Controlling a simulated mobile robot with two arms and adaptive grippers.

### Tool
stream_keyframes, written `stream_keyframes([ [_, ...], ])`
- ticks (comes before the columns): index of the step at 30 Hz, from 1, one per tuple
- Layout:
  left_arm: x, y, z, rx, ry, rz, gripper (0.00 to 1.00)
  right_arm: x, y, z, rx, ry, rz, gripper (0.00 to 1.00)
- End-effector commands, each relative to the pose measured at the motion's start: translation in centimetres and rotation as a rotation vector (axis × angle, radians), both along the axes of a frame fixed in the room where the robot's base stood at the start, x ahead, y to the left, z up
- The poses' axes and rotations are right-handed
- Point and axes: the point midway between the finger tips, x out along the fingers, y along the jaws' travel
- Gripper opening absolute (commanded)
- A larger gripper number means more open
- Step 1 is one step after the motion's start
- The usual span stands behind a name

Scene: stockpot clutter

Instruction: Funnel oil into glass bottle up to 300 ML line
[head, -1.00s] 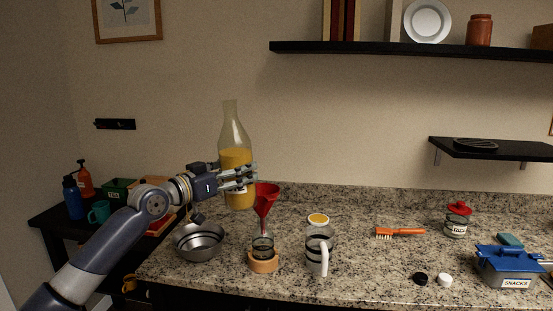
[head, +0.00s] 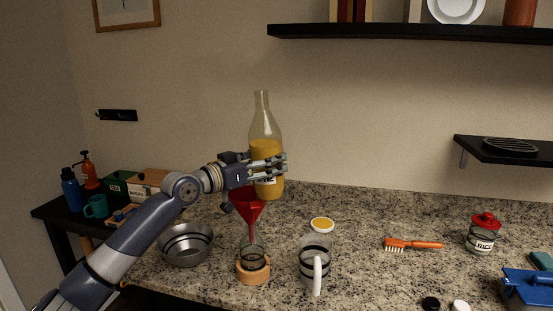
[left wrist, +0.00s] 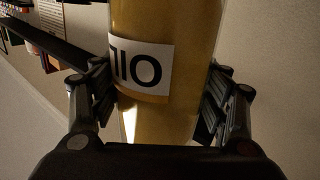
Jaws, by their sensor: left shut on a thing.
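A tall clear bottle of yellow oil (head: 265,130) with a white label is upright in my left gripper (head: 276,166), which is shut around its lower half. In the left wrist view the oil bottle (left wrist: 195,65) fills the space between both fingers (left wrist: 160,105), its label upside down. The bottle is above and behind the red funnel (head: 247,209); whether its base touches anything is unclear. The funnel stands upright, spout down, in a small glass vessel (head: 252,254) set in a wooden ring (head: 254,274). Any fill line is too small to read. My right gripper is out of view.
A metal bowl (head: 186,246) stands left of the funnel and a glass measuring jug (head: 315,262) right of it. The counter's back middle is clear.

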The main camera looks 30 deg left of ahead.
Motion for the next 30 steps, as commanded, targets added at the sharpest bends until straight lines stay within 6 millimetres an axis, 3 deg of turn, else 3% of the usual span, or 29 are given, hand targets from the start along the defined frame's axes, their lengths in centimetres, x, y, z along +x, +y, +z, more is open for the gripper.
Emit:
stream_keyframes([
  [5, -0.1, -0.1, 0.7, -0.01, -0.008, 0.001, 0.15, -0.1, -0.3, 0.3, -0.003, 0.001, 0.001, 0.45],
  [14, -0.3, -0.8, 0.8, -0.049, 0.003, 0.002, 0.15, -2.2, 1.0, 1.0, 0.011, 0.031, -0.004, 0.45],
  [24, -0.5, -1.6, 1.1, -0.099, 0.015, 0.0, 0.15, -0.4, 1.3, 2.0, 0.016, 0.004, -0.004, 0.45],
  [30, -0.6, -2.1, 1.2, -0.129, 0.025, 0.0, 0.15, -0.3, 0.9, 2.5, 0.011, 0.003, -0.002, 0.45],
])
